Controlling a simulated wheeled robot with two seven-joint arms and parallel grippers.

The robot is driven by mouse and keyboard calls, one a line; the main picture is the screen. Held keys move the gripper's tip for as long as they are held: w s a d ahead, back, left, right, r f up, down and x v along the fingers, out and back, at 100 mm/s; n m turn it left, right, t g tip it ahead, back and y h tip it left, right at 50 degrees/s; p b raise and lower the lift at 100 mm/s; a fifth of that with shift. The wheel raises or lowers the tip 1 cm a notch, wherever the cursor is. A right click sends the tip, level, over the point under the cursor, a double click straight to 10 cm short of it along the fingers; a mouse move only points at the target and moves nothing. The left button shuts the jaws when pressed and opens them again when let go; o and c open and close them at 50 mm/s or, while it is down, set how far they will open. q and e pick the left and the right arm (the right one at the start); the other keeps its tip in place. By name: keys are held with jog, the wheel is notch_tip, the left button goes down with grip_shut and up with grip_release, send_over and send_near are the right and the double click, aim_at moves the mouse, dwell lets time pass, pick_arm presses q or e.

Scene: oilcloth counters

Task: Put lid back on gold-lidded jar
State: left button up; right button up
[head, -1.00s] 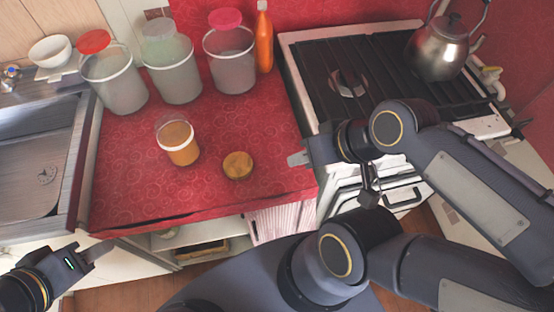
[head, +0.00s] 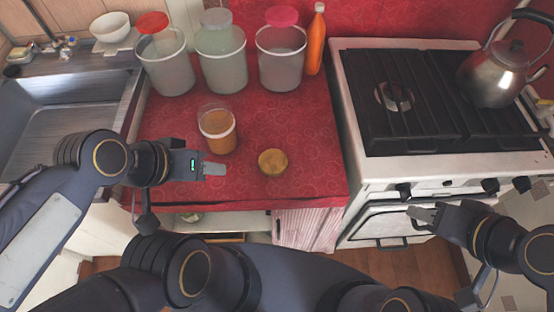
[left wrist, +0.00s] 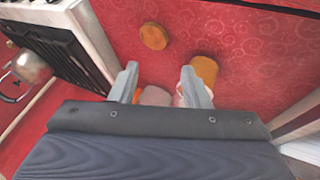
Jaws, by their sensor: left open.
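The jar (head: 218,138) stands upright on the red counter, with amber contents, a pale band and a clear upper part. No lid is on it. The gold lid (head: 272,162) lies flat on the counter to the right of the jar and nearer me. My left gripper (head: 214,170) is open and empty near the counter's front, left of the lid and just in front of the jar. In the left wrist view, the lid (left wrist: 153,36) and the jar (left wrist: 205,68) show beyond the spread fingers. My right gripper (head: 424,213) is in front of the stove; its finger gap is unclear.
Three large tubs stand at the back of the counter (head: 312,180), with red (head: 152,22), pale green (head: 215,17) and pink (head: 281,16) lids. An orange bottle (head: 316,42) is beside them. A sink (head: 70,120) is left, a stove with a kettle (head: 497,75) right.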

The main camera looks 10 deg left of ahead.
pick_arm(q)
jog(key=o, duration=0.4)
jog(key=shift+w+a+g, duration=0.1)
jog(key=shift+w+g, duration=0.2)
jog(key=shift+w, duration=0.25)
jog(key=o, duration=0.5)
jog(key=w+g, duration=0.1)
jog(key=w, duration=0.1)
jog(key=w+f+g+y, duration=0.1)
jog(key=shift+w+f+m+y, duration=0.1)
jog(key=shift+w+m+y, duration=0.2)
jog(key=shift+w+m, duration=0.1)
jog(key=shift+o, duration=1.2)
jog(key=w+d+f+g+y, duration=0.1)
jog(key=w+d+f, duration=0.1)
jog(key=w, duration=0.3)
jog(key=shift+w+d+f+m+g, duration=0.15)
jog(key=shift+d+f+m+g, duration=0.15)
jog(key=shift+d+m, duration=0.1)
jog(key=m+g+y, duration=0.1)
send_near(275, 160)
jog(key=shift+w+f, duration=0.1)
jog(key=shift+f, duration=0.05)
jog(key=shift+d+f, duration=0.1)
jog(key=shift+f, duration=0.1)
jog(key=shift+f, duration=1.2)
